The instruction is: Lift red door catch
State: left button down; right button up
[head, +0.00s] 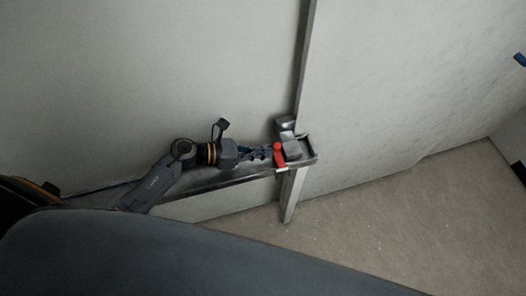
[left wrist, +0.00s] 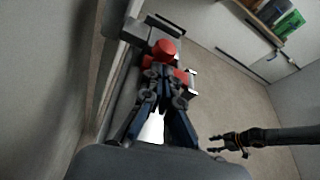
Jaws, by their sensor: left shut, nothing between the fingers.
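The red door catch (head: 279,156) sits on a grey metal latch block at the end of a horizontal rail, by the door edge. In the left wrist view its round red knob (left wrist: 164,47) is straight ahead, with more red below and to the right. My left gripper (head: 267,153) comes in from the left, right at the catch. Its fingers are shut and empty, their tips at the red part; contact is unclear. My right gripper (left wrist: 214,144) shows in the left wrist view, away from the catch, its fingers apparently apart.
The grey rail (head: 230,183) runs along the pale wall beneath my left arm. A vertical post (head: 290,195) stands below the latch. The beige floor (head: 410,220) is clear at the right. A shelf with green items (left wrist: 288,22) is at the far upper right.

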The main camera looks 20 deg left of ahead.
pick_arm(q)
jog(key=shift+s+r+m, duration=0.1)
jog(key=shift+r+m, duration=0.15)
jog(key=shift+m, duration=0.15)
jog(key=shift+s+d+r+m+t+y+b, duration=0.3)
jog(key=shift+r+m+t+y+b, duration=0.25)
jog(key=shift+m+b, duration=0.3)
jog(key=m, duration=0.1)
jog(key=s+r+m+t+b, duration=0.1)
jog(key=shift+d+m, duration=0.35)
jog(key=s+m+t+b, duration=0.1)
jog(key=s+d+r+m+t+y+b, duration=0.1)
jog(key=m, duration=0.1)
jog(key=shift+d, duration=0.1)
jog(key=m, duration=0.1)
jog(key=s+d+m+t, duration=0.1)
jog(key=m, duration=0.1)
jog(key=shift+s+r+b, duration=0.1)
jog(key=shift+s+b, duration=0.05)
jog(key=shift+b, duration=0.2)
jog(key=shift+a, duration=0.1)
